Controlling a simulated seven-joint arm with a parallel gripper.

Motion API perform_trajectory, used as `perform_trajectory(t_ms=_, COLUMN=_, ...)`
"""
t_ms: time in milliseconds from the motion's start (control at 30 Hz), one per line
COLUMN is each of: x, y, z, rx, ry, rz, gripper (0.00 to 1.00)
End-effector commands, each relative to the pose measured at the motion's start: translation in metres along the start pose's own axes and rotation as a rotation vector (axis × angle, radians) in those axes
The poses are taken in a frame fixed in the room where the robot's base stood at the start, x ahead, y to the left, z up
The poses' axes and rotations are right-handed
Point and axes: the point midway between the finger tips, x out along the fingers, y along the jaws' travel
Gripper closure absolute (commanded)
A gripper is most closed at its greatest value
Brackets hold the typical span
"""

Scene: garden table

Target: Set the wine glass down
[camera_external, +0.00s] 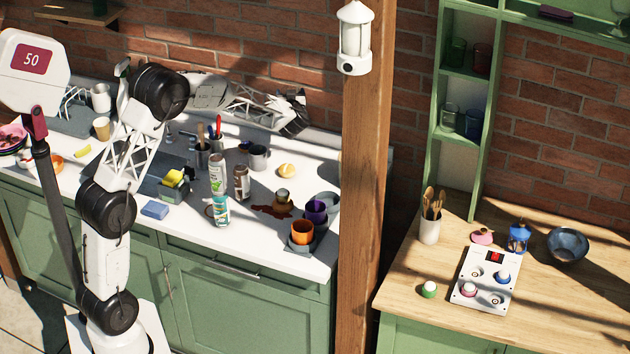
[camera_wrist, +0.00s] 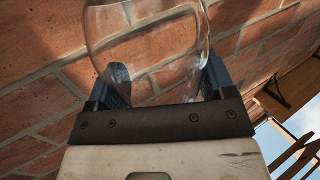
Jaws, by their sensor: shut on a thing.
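A clear wine glass (camera_wrist: 148,42) fills the upper middle of the wrist view, and the brick wall shows through its rounded bowl. My gripper (camera_wrist: 166,74) is shut on it, one dark finger on each side of the bowl. The glass's top runs out of the picture, and its stem and foot cannot be made out. In the external view my gripper (camera_external: 298,114) is at the end of the outstretched arm, above the back of the white counter (camera_external: 140,200) near the brick wall. The glass is not clear to see there.
On the counter below stand a grey mug (camera_external: 259,158), a bun (camera_external: 287,171), several cans, an orange cup (camera_external: 302,232) and a purple cup (camera_external: 316,210). A dark spill (camera_external: 264,210) lies among them. A wooden post (camera_external: 365,180) rises to the right. The front right counter has some bare room.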

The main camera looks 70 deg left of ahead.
Motion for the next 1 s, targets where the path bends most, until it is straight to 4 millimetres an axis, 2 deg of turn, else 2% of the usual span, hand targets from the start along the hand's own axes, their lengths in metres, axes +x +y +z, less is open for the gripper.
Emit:
perform_trajectory(t_ms=100, x=0.009, y=-0.018, z=0.0, rx=0.002, ry=-0.007, rz=-0.066, gripper=0.65)
perform_trajectory(t_ms=200, x=0.012, y=-0.026, z=0.0, rx=0.003, ry=-0.011, rz=-0.097, gripper=0.65)
perform_trajectory(t_ms=667, x=0.013, y=-0.029, z=0.003, rx=0.004, ry=-0.014, rz=-0.109, gripper=0.65)
perform_trajectory(t_ms=833, x=0.014, y=-0.029, z=0.017, rx=0.007, ry=-0.015, rz=-0.109, gripper=0.65)
perform_trajectory(t_ms=1000, x=0.015, y=-0.029, z=0.041, rx=0.007, ry=-0.016, rz=-0.11, gripper=0.65)
